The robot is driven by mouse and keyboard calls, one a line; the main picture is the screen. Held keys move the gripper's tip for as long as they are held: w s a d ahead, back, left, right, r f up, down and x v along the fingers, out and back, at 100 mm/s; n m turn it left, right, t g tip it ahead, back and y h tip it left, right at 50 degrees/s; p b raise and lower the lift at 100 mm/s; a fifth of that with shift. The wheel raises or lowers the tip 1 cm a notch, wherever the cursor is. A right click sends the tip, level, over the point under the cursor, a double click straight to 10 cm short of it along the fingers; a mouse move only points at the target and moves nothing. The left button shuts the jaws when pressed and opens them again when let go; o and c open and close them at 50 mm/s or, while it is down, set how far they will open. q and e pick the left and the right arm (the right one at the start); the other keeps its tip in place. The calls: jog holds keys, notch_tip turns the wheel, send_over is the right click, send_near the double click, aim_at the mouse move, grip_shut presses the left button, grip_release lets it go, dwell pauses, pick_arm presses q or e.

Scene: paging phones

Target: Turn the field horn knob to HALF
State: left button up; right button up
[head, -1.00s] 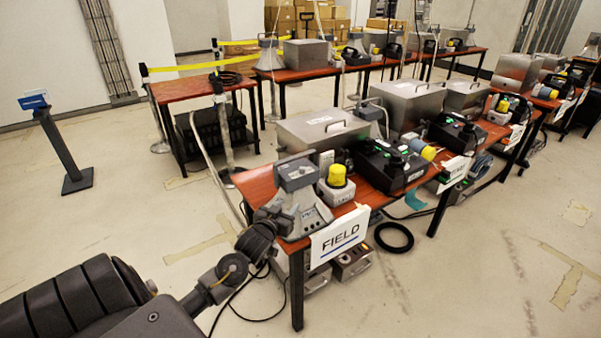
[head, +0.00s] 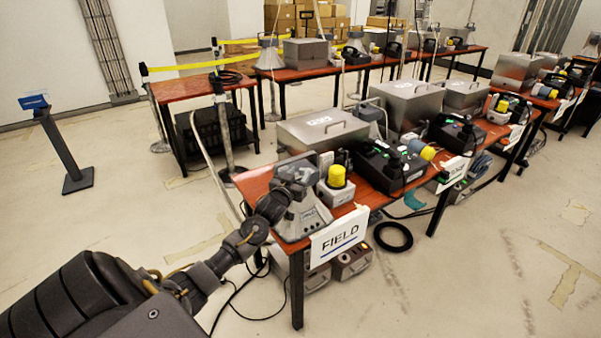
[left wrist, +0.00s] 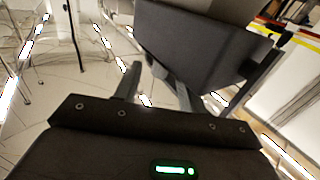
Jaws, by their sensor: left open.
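The field horn (head: 303,220) is a grey, flared unit with a box-like top, on the near end of the red-brown table behind the FIELD sign (head: 338,240). My left gripper (head: 293,186) is at the horn's upper part and covers some of it in the head view. In the left wrist view the left gripper (left wrist: 148,68) has its two fingers apart, and nothing shows clearly held between them. A dark grey box (left wrist: 205,45), likely the horn's top, is close beyond the fingers. I cannot make out the knob or its setting. My right gripper is not in view.
A small unit with a yellow cap (head: 337,177) stands right of the horn. A silver case (head: 322,128) and a black device (head: 388,165) are behind it on the same table. A black ring (head: 393,237) lies on the floor.

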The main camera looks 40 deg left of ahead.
pick_arm(q)
jog(key=shift+w+a, duration=0.15)
jog(key=shift+w, duration=0.45)
grip_shut()
